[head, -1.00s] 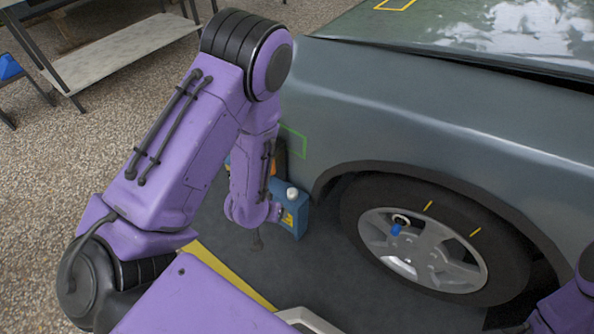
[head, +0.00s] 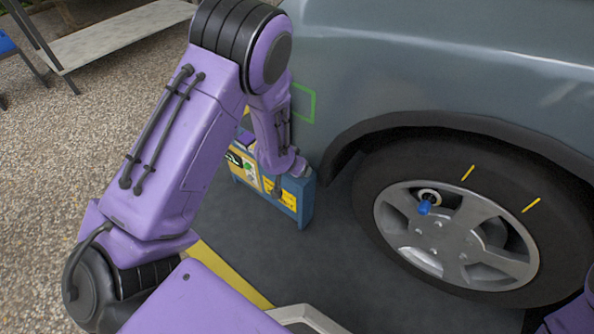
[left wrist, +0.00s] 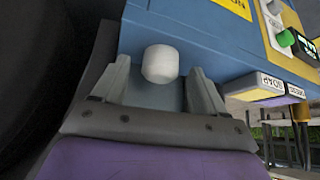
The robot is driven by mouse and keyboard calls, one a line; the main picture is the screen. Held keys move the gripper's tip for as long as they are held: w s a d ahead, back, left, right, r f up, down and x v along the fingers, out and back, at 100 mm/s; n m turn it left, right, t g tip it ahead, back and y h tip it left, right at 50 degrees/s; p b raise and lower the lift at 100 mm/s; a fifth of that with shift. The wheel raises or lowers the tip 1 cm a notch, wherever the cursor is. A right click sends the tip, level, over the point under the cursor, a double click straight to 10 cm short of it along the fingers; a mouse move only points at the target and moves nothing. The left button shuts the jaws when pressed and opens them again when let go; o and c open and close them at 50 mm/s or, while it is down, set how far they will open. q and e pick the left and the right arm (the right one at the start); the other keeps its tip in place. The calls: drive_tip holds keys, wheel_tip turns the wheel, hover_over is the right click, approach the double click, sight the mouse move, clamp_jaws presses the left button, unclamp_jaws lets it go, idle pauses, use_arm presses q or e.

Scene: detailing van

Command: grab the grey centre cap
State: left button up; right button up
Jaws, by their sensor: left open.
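The pale grey-white cap (left wrist: 160,63) is a short rounded cylinder on top of a blue box (left wrist: 205,40). In the left wrist view it sits between the two fingers of my left gripper (left wrist: 157,78), which are open on either side with gaps showing. In the head view my left gripper (head: 301,169) is at the top of the blue box (head: 307,207), and the cap is hidden there. My right gripper is out of view; only part of the purple right arm shows at the lower right edge.
The grey-green car's wheel (head: 456,236) stands right of the box, with a blue-handled item (head: 425,207) on its rim. A bench (head: 110,40) stands far left. Dark mat lies in front.

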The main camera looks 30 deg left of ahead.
use_arm(q)
drive_tip(key=shift+w+f, duration=0.15)
drive_tip(key=shift+f, duration=0.1)
drive_tip(key=shift+r, duration=0.1)
drive_tip(key=c, duration=1.1)
drive_tip(key=shift+c, duration=0.2)
